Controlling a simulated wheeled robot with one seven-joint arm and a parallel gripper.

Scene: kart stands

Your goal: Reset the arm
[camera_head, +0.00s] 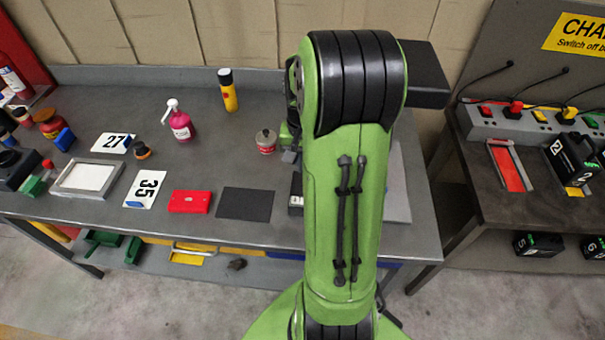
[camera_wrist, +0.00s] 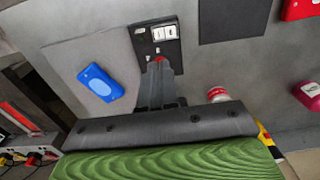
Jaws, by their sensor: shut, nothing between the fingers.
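My green arm fills the middle of the head view and hides most of my gripper. In the wrist view my gripper (camera_wrist: 160,75) is shut, with its narrow dark fingers together and nothing held. Its tips point at a black box with white displays (camera_wrist: 158,38), overlapping its near edge; I cannot tell whether they touch. A small red spot shows at the tips. The black box's edge also shows beside my arm in the head view (camera_head: 296,200). A blue object (camera_wrist: 100,82) lies on a light grey mat (camera_wrist: 75,55) beside the box.
The grey workbench (camera_head: 100,215) holds a red box (camera_head: 190,201), a dark mat (camera_head: 245,204), a pink spray bottle (camera_head: 180,125), a yellow bottle (camera_head: 228,90) and a small red-labelled can (camera_head: 266,141). A charging table (camera_head: 520,215) stands at right, across a gap.

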